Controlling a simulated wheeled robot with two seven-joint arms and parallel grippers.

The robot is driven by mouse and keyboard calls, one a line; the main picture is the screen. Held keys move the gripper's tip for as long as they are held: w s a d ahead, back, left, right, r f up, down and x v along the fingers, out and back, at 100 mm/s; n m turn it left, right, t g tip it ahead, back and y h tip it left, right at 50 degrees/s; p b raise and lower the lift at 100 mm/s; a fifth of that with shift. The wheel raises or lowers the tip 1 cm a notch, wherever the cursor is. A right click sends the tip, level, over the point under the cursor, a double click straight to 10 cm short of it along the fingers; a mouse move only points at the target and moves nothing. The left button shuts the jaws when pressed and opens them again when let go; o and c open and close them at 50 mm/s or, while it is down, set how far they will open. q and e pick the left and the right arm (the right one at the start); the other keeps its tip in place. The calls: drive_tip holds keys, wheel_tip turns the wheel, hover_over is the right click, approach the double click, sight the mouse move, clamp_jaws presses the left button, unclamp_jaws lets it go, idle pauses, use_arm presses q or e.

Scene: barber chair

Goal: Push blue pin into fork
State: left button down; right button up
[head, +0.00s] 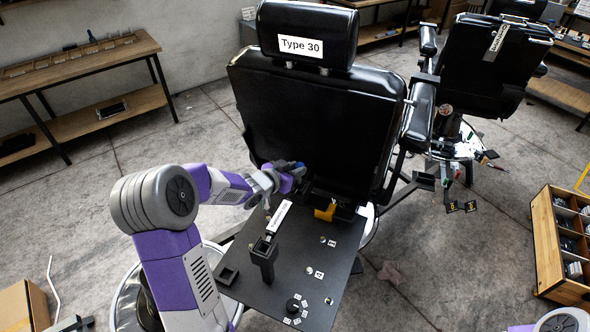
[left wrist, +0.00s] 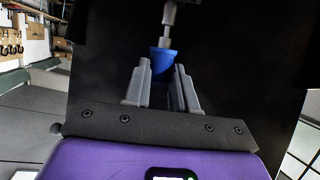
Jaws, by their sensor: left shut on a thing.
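The blue pin (left wrist: 163,62) stands between the two fingers of my left gripper (left wrist: 161,82) in the left wrist view. The fingers are shut on it. A grey rod with a wider grey end (left wrist: 167,27), possibly the fork, lines up with the pin's far end and appears to meet it. I cannot tell how deep the pin sits. In the head view my left gripper (head: 290,177) is at the lower back of the black chair (head: 315,115), with a bit of blue showing at its tip. The fork is not clear there. My right gripper is out of view.
A dark board (head: 300,262) below the chair back carries a black upright holder (head: 263,258), a round knob (head: 293,306) and small labels. A yellow part (head: 326,212) sits right of my gripper. A wooden bench (head: 75,68) stands left, a compartment crate (head: 548,245) right.

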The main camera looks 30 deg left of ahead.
use_arm(q)
drive_tip(key=shift+f+b, duration=1.05)
drive_tip(key=shift+f, duration=0.15)
drive_tip(key=shift+r, duration=0.2)
drive_tip(key=shift+r+p, duration=0.75)
drive_tip(key=shift+p, duration=0.15)
drive_tip(key=shift+f, duration=0.2)
idle(0.9)
drive_tip(key=shift+f+b, duration=0.3)
drive_tip(key=shift+b, duration=0.15)
drive_tip(key=shift+f+b, duration=0.35)
drive_tip(key=shift+f, duration=0.1)
drive_tip(key=c, duration=0.8)
unclamp_jaws()
